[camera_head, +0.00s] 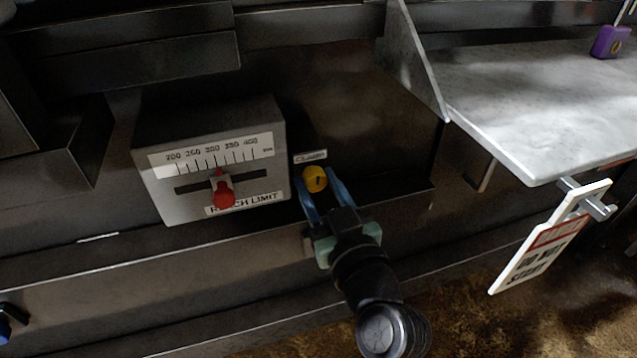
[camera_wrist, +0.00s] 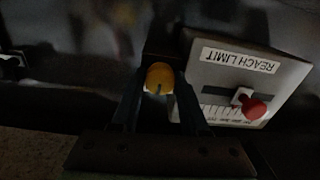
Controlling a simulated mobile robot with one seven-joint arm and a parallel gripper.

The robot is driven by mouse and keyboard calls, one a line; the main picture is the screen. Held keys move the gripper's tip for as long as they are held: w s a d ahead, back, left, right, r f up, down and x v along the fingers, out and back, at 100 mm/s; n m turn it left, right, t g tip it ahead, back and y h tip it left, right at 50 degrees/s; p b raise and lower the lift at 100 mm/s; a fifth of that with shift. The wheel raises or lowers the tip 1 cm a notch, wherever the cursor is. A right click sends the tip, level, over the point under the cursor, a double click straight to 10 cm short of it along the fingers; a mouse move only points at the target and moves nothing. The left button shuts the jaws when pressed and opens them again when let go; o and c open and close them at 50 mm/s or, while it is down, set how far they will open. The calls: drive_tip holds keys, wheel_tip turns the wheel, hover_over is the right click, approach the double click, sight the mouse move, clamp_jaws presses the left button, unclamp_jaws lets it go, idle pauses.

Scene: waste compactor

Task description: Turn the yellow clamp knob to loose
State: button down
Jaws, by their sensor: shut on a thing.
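The yellow clamp knob (camera_head: 315,179) is on the dark machine front, just below a small white "CLAMP" label (camera_head: 310,157). A short dark mark shows on the knob's face. It also shows in the wrist view (camera_wrist: 159,78), between the fingers. My gripper (camera_head: 321,190) has its two blue fingers on either side of the knob and is shut on it. In the wrist view my gripper (camera_wrist: 160,98) reaches the knob from the near side, and the mark on the knob points toward the palm.
A grey "REACH LIMIT" box (camera_head: 160,190) with a scale and red slider knob (camera_head: 223,195) stands close to the left of my gripper. A grey shelf (camera_head: 530,100) juts out at right, with a "DO NOT START" tag (camera_head: 545,245) hanging below. A purple padlock (camera_head: 611,42) is on the shelf.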

drive_tip(key=m+p, duration=0.1)
drive_tip(key=m, duration=0.3)
drive_tip(key=m+p, duration=0.2)
drive_tip(key=m, duration=0.2)
drive_tip(key=shift+m, duration=0.4)
drive_tip(key=m+p, duration=0.2)
drive_tip(key=m, duration=0.2)
drive_tip(key=shift+m+h, duration=0.3)
drive_tip(key=shift+m+p, duration=0.95)
drive_tip(key=shift+m, duration=0.95)
drive_tip(key=shift+c, duration=2.1)
unclamp_jaws()
drive_tip(key=shift+s, duration=0.1)
drive_tip(key=b+v, duration=0.1)
drive_tip(key=v, duration=1.1)
drive_tip(key=shift+s+f, duration=0.25)
drive_tip(key=shift+s, duration=0.15)
